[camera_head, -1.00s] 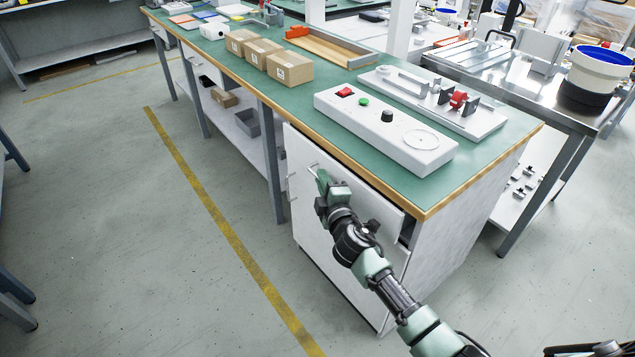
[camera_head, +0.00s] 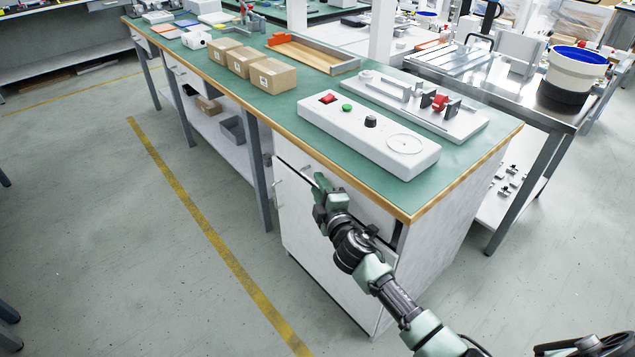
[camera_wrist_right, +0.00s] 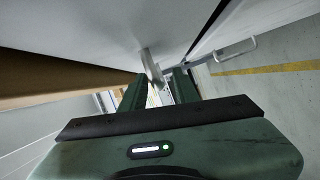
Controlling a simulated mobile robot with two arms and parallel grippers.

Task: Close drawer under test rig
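The white drawer (camera_head: 350,200) is at the top of the white cabinet, just under the bench's front edge. It stands a little open, with a dark gap at its right end. The test rig, a white box with a red switch and dial (camera_head: 368,137), lies on the bench above. My right gripper (camera_head: 320,181) is at the drawer front, near its left part. In the right wrist view, the fingers (camera_wrist_right: 157,90) are apart, with the grey drawer handle (camera_wrist_right: 151,66) between and just beyond their tips. Contact cannot be told. My left gripper is out of view.
The green bench top (camera_head: 310,92) has a wooden edge above the drawer. A lower door handle (camera_head: 277,180) sticks out on the cabinet's left. Cardboard boxes (camera_head: 272,76) stand on the bench. The floor (camera_head: 120,230) in front is clear.

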